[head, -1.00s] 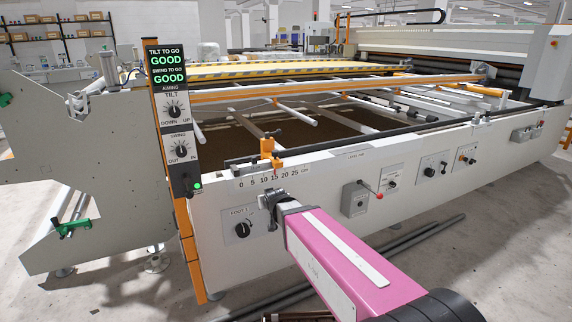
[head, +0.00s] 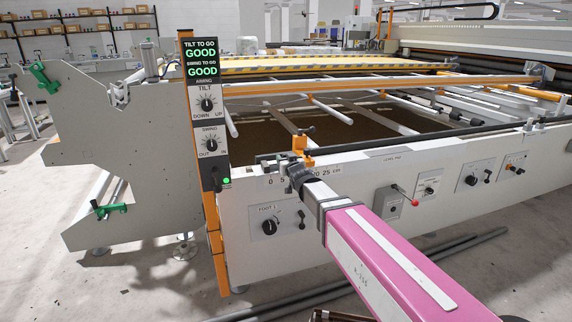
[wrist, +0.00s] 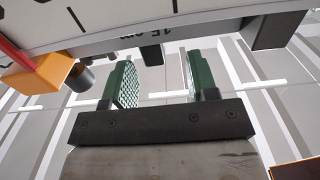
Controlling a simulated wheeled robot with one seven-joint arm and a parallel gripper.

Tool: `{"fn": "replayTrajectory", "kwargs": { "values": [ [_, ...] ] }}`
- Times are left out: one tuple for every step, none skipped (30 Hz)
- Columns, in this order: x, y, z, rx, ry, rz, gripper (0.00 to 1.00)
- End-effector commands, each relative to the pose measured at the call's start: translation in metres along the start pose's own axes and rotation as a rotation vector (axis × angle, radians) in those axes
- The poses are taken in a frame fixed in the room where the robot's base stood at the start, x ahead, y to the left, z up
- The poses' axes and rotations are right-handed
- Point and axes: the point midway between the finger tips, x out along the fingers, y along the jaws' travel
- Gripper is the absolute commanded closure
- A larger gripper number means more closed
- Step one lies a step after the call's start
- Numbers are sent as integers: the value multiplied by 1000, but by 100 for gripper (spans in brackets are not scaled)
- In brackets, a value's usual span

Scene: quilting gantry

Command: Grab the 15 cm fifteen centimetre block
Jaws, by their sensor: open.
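In the wrist view a small dark block (wrist: 152,55) sticks out from the rail under an upside-down label reading 15 cm. My gripper (wrist: 157,68) is open, its two green fingers apart and empty. The block lies between the fingers in the picture, just beyond their tips, and I see no contact. In the head view my gripper (head: 284,165) is at the scale on the front rail. The wrist covers the middle numbers, and I cannot make out the block there.
An orange piece (wrist: 45,74) with a dark knob is left of the fingers; another dark block (wrist: 275,30) is at right. In the head view an orange clamp (head: 299,147) stands on the rail behind the wrist. A sign post (head: 205,120) reads GOOD twice.

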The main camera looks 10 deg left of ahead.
Motion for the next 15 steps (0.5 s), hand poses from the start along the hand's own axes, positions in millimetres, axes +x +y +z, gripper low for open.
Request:
{"fn": "replayTrajectory", "kwargs": {
  "values": [
    [4, 0, 0, 0, 0, 0, 47],
    [5, 0, 0, 0, 0, 0, 47],
    [7, 1, 0, 0, 0, 0, 47],
    [9, 2, 0, -1, -1, 0, 47],
    [12, 2, 0, -2, -1, 1, 47],
    [17, 3, 0, -2, -1, 1, 47],
    [21, 4, 1, -1, -1, 1, 47],
    [25, 5, 1, -1, -1, 1, 47],
    [31, 6, 1, -2, -1, 1, 47],
    [36, 8, 1, -1, -1, 1, 47],
    [40, 8, 1, 0, -1, 1, 47],
    [46, 8, 1, 0, -1, 1, 47],
    [49, 7, 1, 0, -1, 1, 47],
    [52, 7, 1, 0, -1, 1, 47],
    [54, 7, 1, 0, -1, 1, 47]
  ]
}}
